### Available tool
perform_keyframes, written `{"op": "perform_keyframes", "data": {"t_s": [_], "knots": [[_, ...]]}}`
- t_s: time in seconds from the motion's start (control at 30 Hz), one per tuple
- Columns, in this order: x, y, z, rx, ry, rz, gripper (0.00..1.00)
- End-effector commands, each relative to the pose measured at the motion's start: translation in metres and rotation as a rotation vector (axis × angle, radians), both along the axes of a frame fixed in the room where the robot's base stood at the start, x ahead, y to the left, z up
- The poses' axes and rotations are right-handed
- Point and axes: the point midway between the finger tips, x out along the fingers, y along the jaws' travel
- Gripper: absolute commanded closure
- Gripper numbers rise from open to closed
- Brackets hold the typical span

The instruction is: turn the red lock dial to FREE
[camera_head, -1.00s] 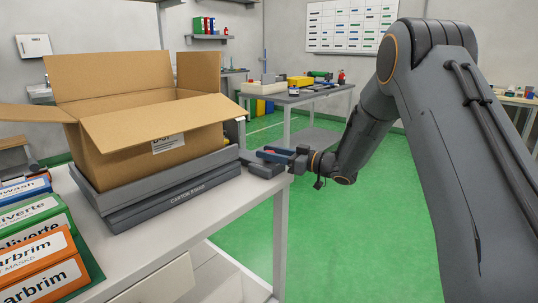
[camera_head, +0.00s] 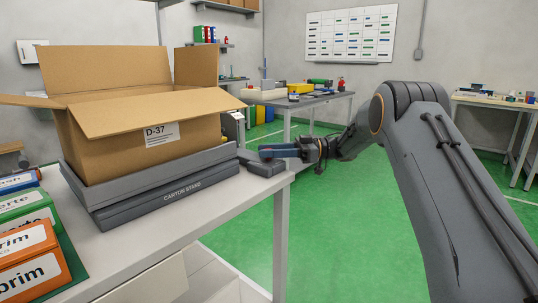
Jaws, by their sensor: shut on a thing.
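The red lock dial (camera_head: 267,151) is a small patch of red at my gripper's fingertips, mostly hidden by the fingers. It sits at a small dark grey block (camera_head: 266,168) at the right end of the grey stand marked CARTON STAND (camera_head: 150,206). My gripper (camera_head: 273,151) reaches in from the right, above the table's corner, and is shut on the dial. Any dial markings, FREE included, are too small or hidden to read. An open cardboard carton (camera_head: 110,148) labelled D-37 stands on the tilted upper plate of the stand.
The white table (camera_head: 190,228) carries the stand, with several green and orange boxes (camera_head: 32,262) at its near left. A far bench (camera_head: 318,100) holds bins and tools. Another table (camera_head: 500,102) stands at the far right. Green floor (camera_head: 340,230) is open right of the table.

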Motion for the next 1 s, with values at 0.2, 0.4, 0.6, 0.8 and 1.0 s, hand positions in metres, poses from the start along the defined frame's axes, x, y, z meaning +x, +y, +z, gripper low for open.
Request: {"op": "perform_keyframes", "data": {"t_s": [0.2, 0.4, 0.6, 0.8, 1.0], "knots": [[0.0, 0.001, 0.002, 0.001, -0.003, 0.006, 0.9], [0.0, 0.001, 0.002, 0.002, -0.003, 0.005, 0.9], [0.0, 0.001, 0.002, 0.002, -0.002, 0.005, 0.5], [0.001, -0.001, 0.001, 0.001, -0.001, 0.003, 0.5], [0.002, -0.011, 0.0, 0.001, -0.001, 0.004, 0.5]]}}
